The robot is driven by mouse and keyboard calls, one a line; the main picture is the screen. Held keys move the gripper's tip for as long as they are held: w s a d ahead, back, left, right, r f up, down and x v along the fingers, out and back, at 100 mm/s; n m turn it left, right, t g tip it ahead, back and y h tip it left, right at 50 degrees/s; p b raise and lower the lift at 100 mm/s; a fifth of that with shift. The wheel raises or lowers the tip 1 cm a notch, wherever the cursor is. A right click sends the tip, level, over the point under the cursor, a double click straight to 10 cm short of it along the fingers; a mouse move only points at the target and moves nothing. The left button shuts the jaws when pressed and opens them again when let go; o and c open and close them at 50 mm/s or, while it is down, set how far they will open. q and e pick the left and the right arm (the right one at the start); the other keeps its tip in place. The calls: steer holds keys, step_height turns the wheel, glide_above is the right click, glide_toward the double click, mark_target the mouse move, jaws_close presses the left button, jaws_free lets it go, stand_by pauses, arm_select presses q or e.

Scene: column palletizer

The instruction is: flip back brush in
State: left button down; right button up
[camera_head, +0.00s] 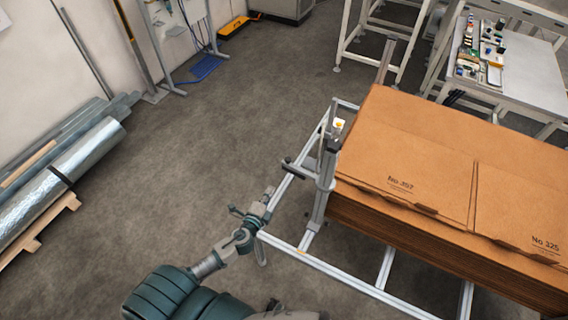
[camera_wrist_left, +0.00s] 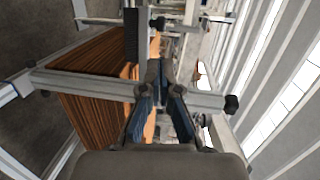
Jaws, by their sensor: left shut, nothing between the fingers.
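My left gripper (camera_head: 268,194) reaches in from the bottom left of the head view, close to the aluminium frame (camera_head: 330,268) around the cardboard stack. In the left wrist view its two dark blue fingers (camera_wrist_left: 160,68) are together with nothing between them. A dark upright bar (camera_wrist_left: 131,36), which looks like the brush, stands just beyond and left of the fingertips there, beside the stack. In the head view an upright post assembly (camera_head: 326,165) stands at the stack's left edge, to the right of my gripper; I cannot tell the brush's bristles on it. My right gripper is not in view.
A tall stack of flat brown cardboard (camera_head: 420,165) fills the right, inside the frame. Silver rolls (camera_head: 70,175) lie on a wooden pallet at the left. A white table (camera_head: 520,70) with small parts stands at the back right. The grey floor between is clear.

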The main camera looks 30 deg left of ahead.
mark_target(287, 162)
arm_select(q)
steer(key=shift+d+r, duration=0.1)
steer(key=w, duration=0.4)
steer(key=w+f, duration=0.1)
steer(key=w, duration=0.4)
steer(key=w+a+f, duration=0.1)
steer(key=w, duration=0.4)
steer(key=shift+p, duration=0.4)
steer(key=shift+a, duration=0.1)
